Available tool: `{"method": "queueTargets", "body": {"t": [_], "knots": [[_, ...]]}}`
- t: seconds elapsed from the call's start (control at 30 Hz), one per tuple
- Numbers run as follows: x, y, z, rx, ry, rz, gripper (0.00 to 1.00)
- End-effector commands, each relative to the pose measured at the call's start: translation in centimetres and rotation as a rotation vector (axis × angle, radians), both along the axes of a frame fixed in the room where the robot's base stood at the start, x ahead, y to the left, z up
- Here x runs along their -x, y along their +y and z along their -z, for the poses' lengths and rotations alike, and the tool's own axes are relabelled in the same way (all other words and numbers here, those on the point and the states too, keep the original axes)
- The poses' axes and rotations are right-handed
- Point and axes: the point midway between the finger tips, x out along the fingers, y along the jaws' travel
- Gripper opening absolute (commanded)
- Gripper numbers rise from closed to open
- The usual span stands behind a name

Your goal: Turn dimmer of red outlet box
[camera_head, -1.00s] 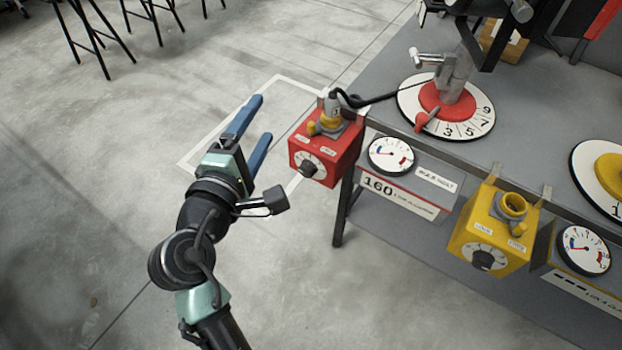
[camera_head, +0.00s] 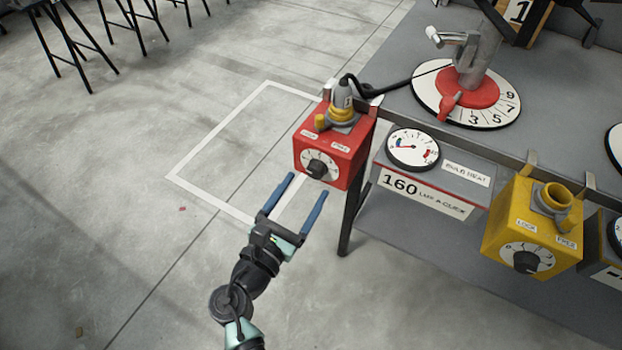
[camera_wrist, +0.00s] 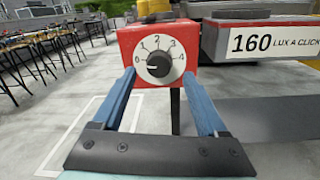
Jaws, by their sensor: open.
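The red outlet box (camera_head: 332,148) hangs at the left end of the grey table, with a grey and yellow plug seated in its top. Its black dimmer knob (camera_head: 317,168) sits on a white numbered dial on the front face. In the wrist view the dimmer knob (camera_wrist: 158,66) is straight ahead, between the blue fingers, beyond their tips. The dial there reads 0 to 4, and the knob's marker looks turned toward the left, low side. My gripper (camera_head: 308,178) is open and empty, just in front of the box, fingers pointing at it. It also shows in the wrist view (camera_wrist: 158,80).
A yellow outlet box (camera_head: 532,225) hangs farther right on the table edge. A round gauge (camera_head: 412,148) and a "160 lux a click" sign (camera_head: 425,193) are right of the red box. The floor on the left is clear, with stools at the back.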

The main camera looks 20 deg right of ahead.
Motion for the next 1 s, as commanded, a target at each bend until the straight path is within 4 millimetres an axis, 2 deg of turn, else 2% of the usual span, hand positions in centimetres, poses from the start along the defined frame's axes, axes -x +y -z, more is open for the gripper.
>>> {"method": "queueTargets", "body": {"t": [0.1, 0.23, 0.6, 0.67, 1.0], "knots": [[-1.3, -1.5, 0.1, 0.001, -0.001, 0.001, 0.76], [-2.1, -2.4, 0.0, 0.001, -0.001, 0.000, 0.76], [-2.5, -2.8, 0.0, -0.001, -0.001, -0.001, 0.76], [-2.5, -2.8, 0.0, -0.001, -0.001, -0.001, 0.67], [-2.5, -2.8, 0.0, 0.000, -0.001, -0.002, 0.05]]}}
